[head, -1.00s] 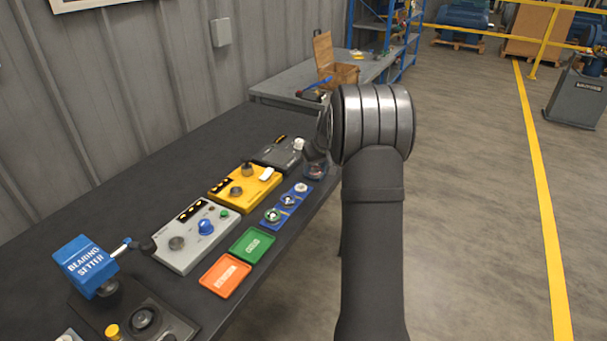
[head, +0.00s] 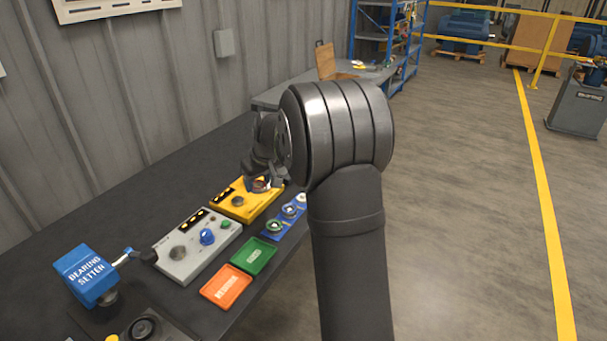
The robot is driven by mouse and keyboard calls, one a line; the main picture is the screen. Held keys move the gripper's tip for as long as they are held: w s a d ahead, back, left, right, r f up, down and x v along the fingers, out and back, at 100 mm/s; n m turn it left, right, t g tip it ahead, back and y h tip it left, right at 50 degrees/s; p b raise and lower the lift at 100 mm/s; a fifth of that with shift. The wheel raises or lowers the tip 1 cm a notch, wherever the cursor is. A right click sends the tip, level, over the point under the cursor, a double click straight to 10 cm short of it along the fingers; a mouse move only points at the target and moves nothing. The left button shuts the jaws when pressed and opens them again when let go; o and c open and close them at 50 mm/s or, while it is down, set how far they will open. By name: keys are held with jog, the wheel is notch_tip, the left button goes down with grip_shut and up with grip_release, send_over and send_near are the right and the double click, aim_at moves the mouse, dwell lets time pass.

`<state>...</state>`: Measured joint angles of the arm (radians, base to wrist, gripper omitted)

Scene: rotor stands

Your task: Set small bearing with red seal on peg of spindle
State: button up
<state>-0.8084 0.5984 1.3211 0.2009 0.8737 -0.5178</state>
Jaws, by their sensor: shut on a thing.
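My gripper (head: 262,184) is in the head view, pointing down over the far end of the yellow stand (head: 232,211). It is shut on a small ring with a reddish face (head: 261,185), which looks like the small bearing with red seal. The fingers and my arm partly hide it. The yellow stand shows a dark round knob (head: 237,201) near its front; its far end is hidden behind my gripper. I cannot tell which post is the spindle's peg, or whether the bearing touches it.
A grey stand (head: 183,264) with a blue knob stands nearer. A blue tray (head: 280,234) holds bearings, beside green (head: 253,256) and orange (head: 226,287) trays. The black table (head: 150,219) is bare towards the wall.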

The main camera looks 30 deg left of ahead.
jog(key=s+a+n, duration=0.2)
jog(key=s+a, duration=0.5)
jog(key=s, duration=0.5)
jog(key=n+g, duration=0.1)
send_over(175, 248)
jog(key=d, duration=0.1)
jog(key=shift+f, duration=2.05)
jog(key=shift+f, duration=0.35)
jog(key=shift+f, duration=0.65)
jog(key=shift+f, duration=1.4)
dwell(0.3)
jog(key=o, duration=1.6)
